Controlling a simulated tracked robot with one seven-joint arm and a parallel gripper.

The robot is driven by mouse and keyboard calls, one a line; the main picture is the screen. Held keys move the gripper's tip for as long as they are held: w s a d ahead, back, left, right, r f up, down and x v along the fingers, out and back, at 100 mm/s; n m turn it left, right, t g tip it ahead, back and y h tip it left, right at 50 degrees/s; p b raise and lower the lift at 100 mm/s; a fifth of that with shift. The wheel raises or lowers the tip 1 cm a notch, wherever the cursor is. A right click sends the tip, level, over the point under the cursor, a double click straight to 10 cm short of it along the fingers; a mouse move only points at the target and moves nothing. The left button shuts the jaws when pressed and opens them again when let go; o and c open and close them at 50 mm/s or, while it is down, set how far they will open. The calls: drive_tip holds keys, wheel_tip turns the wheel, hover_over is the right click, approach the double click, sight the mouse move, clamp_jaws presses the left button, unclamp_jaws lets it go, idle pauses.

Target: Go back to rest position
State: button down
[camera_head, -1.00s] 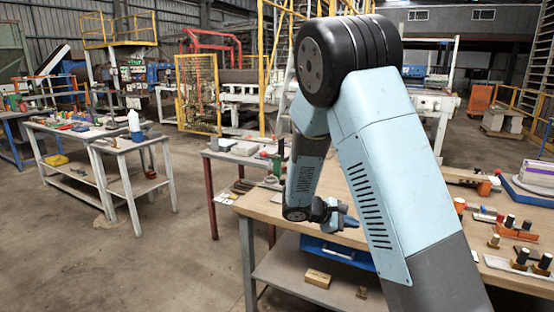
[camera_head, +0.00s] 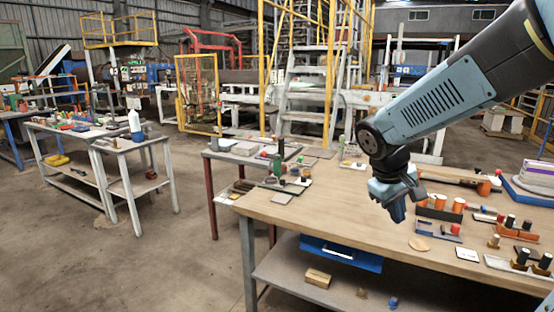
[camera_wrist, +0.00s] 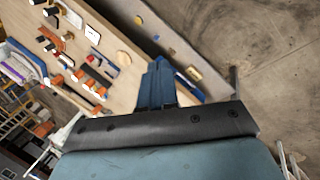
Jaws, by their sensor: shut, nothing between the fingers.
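My gripper (camera_head: 397,207) hangs above the wooden workbench (camera_head: 330,214), pointing down, with its blue fingers together and nothing between them. My arm comes in from the upper right in the head view. In the wrist view the blue fingers (camera_wrist: 157,82) show closed at the middle, over the bench edge and the lower shelf. No hollow brick is held.
Orange cylinders (camera_head: 439,203) and black-topped pegs stand on the bench's right side. A round wooden disc (camera_head: 419,244) lies below my gripper. A blue drawer (camera_head: 341,252) is under the bench top, and a wooden block (camera_head: 317,278) lies on the shelf. Open floor is at left.

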drive_tip(key=s+a+r+m+t+y, duration=0.1)
drive_tip(key=s+r+m+t+y, duration=0.1)
drive_tip(key=s, duration=0.4)
drive_tip(key=s+a+r+m+t+y, duration=0.2)
drive_tip(key=s+r, duration=0.3)
drive_tip(key=s, duration=0.1)
drive_tip(key=shift+a, duration=0.25)
idle(0.4)
